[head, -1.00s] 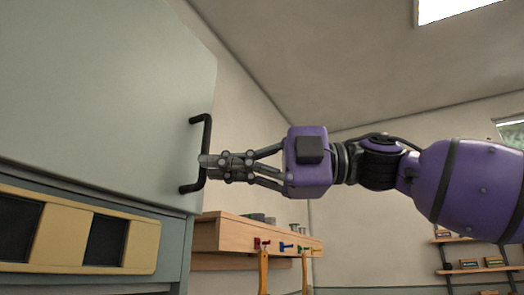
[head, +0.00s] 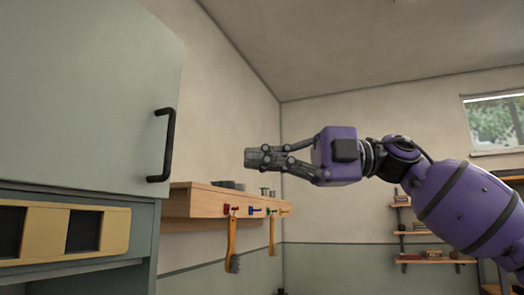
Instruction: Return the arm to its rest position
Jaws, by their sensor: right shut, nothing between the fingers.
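My right gripper (head: 254,158) is shut and empty. It hangs in the air in the middle of the head view, to the right of the black door handle (head: 168,145) and clear of it. My purple right arm (head: 455,205) comes in from the right edge. The grey-green cabinet door (head: 85,90) fills the left of the view, with the handle near its right edge. My left gripper is not in view.
Below the door is a cabinet front with a yellow panel (head: 50,232). A wooden wall shelf (head: 205,202) carries small items, and tools hang from it below my gripper. Wall shelves (head: 425,262) and a window (head: 495,122) are at the right.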

